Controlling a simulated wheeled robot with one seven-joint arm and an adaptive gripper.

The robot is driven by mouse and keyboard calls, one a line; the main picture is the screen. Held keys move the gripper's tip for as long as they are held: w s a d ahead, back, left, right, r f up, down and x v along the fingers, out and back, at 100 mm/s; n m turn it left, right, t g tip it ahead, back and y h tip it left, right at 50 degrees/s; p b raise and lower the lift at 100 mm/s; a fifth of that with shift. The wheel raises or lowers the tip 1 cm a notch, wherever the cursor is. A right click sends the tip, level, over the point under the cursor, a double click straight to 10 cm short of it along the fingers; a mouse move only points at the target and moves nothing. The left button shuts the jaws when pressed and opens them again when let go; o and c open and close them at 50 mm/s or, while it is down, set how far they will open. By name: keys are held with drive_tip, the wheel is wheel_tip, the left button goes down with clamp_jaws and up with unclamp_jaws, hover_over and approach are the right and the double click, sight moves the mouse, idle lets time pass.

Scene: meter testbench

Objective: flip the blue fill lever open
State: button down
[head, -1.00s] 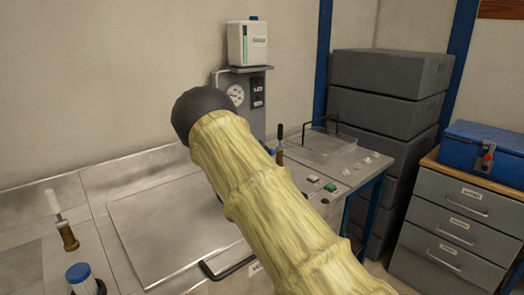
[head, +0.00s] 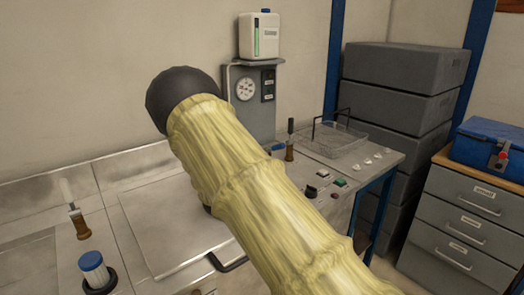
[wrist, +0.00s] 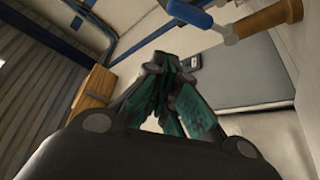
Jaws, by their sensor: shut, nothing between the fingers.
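In the wrist view, a blue lever (wrist: 188,13) shows at the top edge, beside a brass-coloured fitting (wrist: 268,18). My gripper (wrist: 165,65) is below and left of the lever in that picture, with its dark and green fingers closed together and empty. I see a gap between the fingers and the lever. In the head view, a small blue part (head: 278,148), which looks like the same lever, sits beside a brown fitting (head: 290,152) on the bench. My sleeved arm covers the bench in front of it, and my gripper is hidden there.
A gauge panel (head: 262,110) with a white canister (head: 260,36) stands behind. A wire basket (head: 335,142) is to the right, near several buttons. A blue-capped fitting (head: 93,268) and a white-tipped one (head: 80,225) are at left. Grey crates (head: 400,70) stand beyond the bench.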

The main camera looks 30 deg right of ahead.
drive_tip(key=shift+s+a, duration=0.25)
drive_tip(key=shift+a, duration=0.25)
drive_tip(key=shift+s+a, duration=0.2)
drive_tip(key=shift+a, duration=0.25)
